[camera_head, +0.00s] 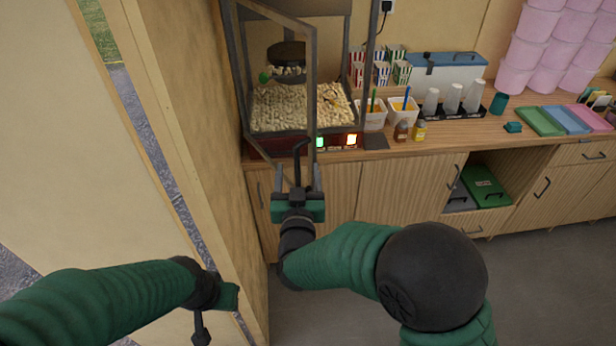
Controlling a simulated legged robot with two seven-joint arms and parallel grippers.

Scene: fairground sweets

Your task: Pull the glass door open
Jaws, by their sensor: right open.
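The popcorn machine (254,147) stands on the counter with popcorn inside. Its glass door, with a dark metal frame (312,90), hangs from the left side. The door stands ajar, its free right edge swung out from the machine's right post. A dark bent handle (298,160) is at the door's lower right. My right gripper (298,180) is open, its two fingers pointing up on either side of the handle's lower part; contact cannot be told. My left gripper (202,328) is low by the wooden wall, cut by the bottom edge; its fingers are not clear.
A wooden wall (190,120) rises close on the left. Right of the machine, the counter (452,137) holds white tubs (403,112), small bottles (419,130), cups and pink tubs (529,55). Cupboards (400,190) lie below; floor (540,280) is clear at lower right.

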